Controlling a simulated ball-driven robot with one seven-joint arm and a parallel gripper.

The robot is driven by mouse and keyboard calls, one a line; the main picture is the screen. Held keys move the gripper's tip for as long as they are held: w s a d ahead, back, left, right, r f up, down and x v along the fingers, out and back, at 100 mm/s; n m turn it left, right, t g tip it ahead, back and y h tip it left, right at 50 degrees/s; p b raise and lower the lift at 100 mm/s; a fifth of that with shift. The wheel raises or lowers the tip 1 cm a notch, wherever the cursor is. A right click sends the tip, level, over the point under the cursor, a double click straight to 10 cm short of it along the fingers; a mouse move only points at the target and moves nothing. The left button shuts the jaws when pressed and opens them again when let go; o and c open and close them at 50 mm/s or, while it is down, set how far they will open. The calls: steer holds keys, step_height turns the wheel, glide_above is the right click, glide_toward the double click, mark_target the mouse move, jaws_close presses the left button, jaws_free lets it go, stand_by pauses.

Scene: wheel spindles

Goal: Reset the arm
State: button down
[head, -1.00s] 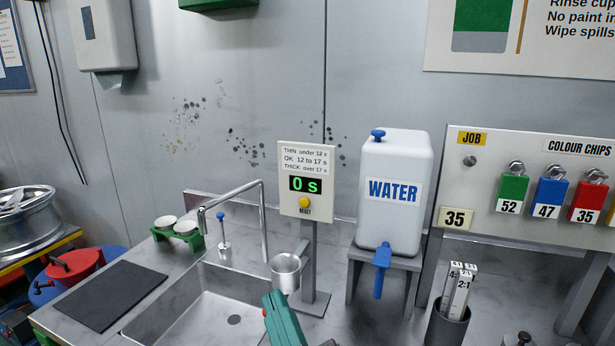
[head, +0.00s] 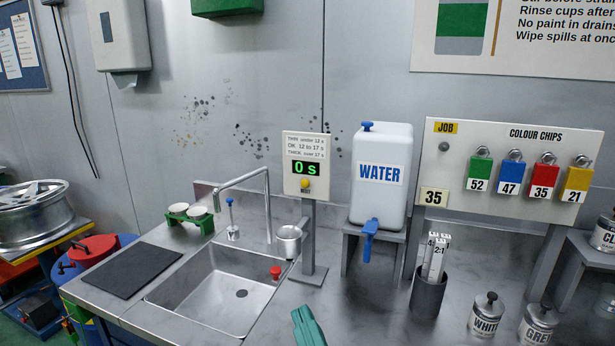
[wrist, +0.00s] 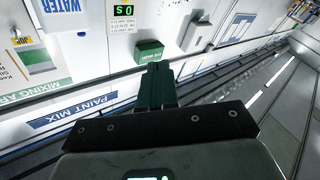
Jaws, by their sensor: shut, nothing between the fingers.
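My gripper shows as a green tip (head: 308,328) at the bottom edge of the head view, over the bench in front of the sink. In the wrist view its dark green fingers (wrist: 158,86) are together with nothing between them. The wrist view is tilted and looks out at the wall, with a paint mix sign (wrist: 73,108) and a green box (wrist: 149,50). The rest of my arm is out of the head view.
The steel sink (head: 190,300) with its tap lies left of my gripper. A metal cup (head: 289,241) hangs by the timer post (head: 308,235). The water tank (head: 381,185), strip holder (head: 428,292) and paint tins (head: 487,314) stand to the right.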

steer(key=s+d+f+m+g+h, duration=0.2)
steer(key=d+f+m+g+h, duration=0.15)
steer(key=d+f, duration=0.7)
steer(key=s+d+f+m+g+h, duration=0.3)
steer(key=d+f+g, duration=0.3)
steer(key=f, duration=0.7)
steer(key=s+d+f+m+g, duration=0.1)
steer(key=s+d+f+g, duration=0.3)
steer(key=s, duration=0.6)
steer(key=s+d+f+m+g, duration=0.1)
steer(key=s+d+f+g, duration=0.3)
steer(key=s+d+f, duration=0.2)
steer(key=s+f, duration=0.2)
steer(key=s, duration=0.2)
steer(key=shift+s+d, duration=0.15)
steer(key=shift+d, duration=0.25)
steer(key=shift+m+g, duration=0.25)
